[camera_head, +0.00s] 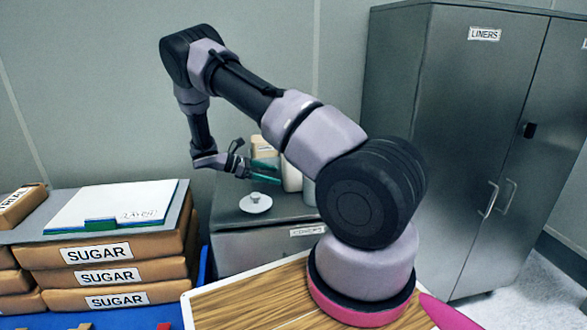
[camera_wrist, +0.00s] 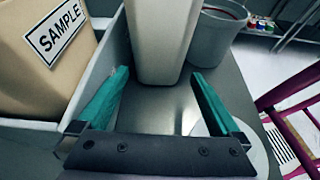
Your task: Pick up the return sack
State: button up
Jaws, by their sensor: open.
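I see no label reading "return" in either view, so I cannot tell which thing is the return sack. My gripper (camera_head: 265,172) is over the grey cabinet top at the back. In the wrist view its teal fingers (camera_wrist: 157,100) are open, with bare metal surface between them. A tall cream container or sack (camera_wrist: 163,40) stands just ahead of the gap, apart from the fingers. A tan sack or box labelled SAMPLE (camera_wrist: 40,50) is at the left in a grey bin. Several brown sacks labelled SUGAR (camera_head: 130,252) are stacked at the left in the head view.
A grey bucket (camera_wrist: 214,38) stands right of the cream thing. A white round lid (camera_head: 256,204) lies on the cabinet top (camera_head: 228,213). A clipboard-like white sheet (camera_head: 120,205) lies on the sugar stack. A tall LINERS cabinet (camera_head: 450,130) stands at the right.

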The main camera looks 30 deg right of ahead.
aim_at(298, 181)
jog(key=shift+d+f, duration=0.1)
jog(key=shift+d, duration=0.15)
jog(key=x, duration=1)
jog(key=shift+d, duration=0.15)
jog(key=c, duration=1.2)
jog(key=shift+o, duration=0.2)
notch_tip(298, 181, up, 10)
jog(key=s+a+r+y, duration=0.2)
jog(key=s+a+r, duration=0.2)
jog(key=s+r, duration=0.2)
jog(key=shift+s+a, duration=0.2)
jog(key=shift+s, duration=1.15)
